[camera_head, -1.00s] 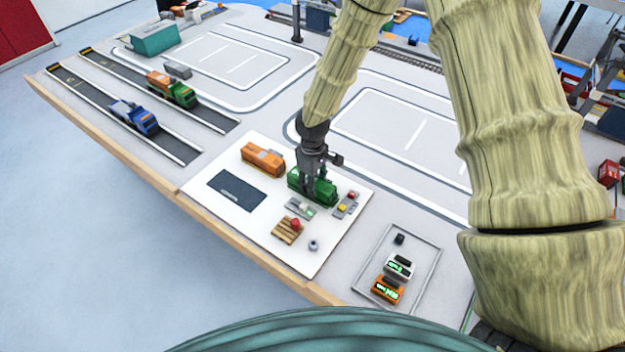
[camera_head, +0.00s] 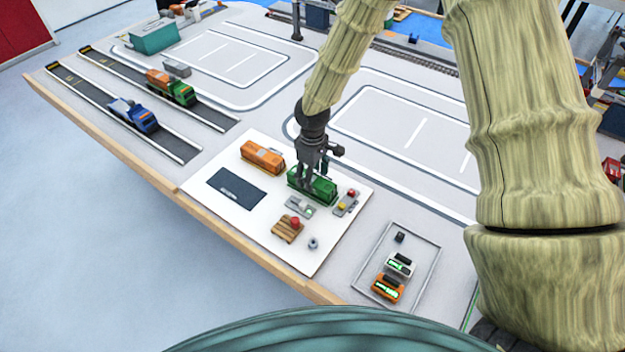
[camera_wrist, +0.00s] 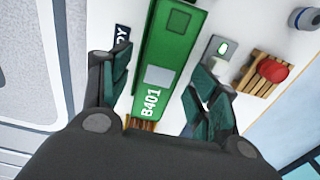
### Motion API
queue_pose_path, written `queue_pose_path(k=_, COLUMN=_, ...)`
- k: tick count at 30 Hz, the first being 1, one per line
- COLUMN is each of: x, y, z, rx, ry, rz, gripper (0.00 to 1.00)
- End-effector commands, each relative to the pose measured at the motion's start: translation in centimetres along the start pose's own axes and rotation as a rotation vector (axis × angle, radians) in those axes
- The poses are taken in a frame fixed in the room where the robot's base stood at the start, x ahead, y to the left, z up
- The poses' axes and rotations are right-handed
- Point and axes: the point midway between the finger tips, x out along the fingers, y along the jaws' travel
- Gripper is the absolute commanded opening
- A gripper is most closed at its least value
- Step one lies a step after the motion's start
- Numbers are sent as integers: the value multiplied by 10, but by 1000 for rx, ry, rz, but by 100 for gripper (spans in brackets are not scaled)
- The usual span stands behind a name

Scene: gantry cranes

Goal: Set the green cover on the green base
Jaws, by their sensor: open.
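The green cover (camera_head: 318,188) is a long green box standing level on the white board, and I see no separate green base apart from it. A thin rim shows along its foot, but I cannot tell how closely the cover sits on a base. In the wrist view the green cover (camera_wrist: 180,45) shows a grey square patch and the marking B401. My gripper (camera_head: 307,182) is above the cover's left part, pointing down. In the wrist view the fingers of my gripper (camera_wrist: 160,85) are spread, one on each side of the cover, with gaps beside it.
An orange box (camera_head: 262,156) stands left of the cover. A dark plate (camera_head: 236,188), a small grey device (camera_head: 299,206), a block with red and yellow buttons (camera_head: 346,203) and a wooden pallet (camera_head: 287,230) with a red knob lie nearby. A tray (camera_head: 432,262) holds small devices.

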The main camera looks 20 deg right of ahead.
Motion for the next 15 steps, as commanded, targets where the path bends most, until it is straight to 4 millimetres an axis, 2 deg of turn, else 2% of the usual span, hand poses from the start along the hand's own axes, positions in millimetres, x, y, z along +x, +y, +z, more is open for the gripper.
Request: queue_pose_path(k=15, x=-73, y=0, z=0, rx=0, ry=2, rz=1, gripper=61)
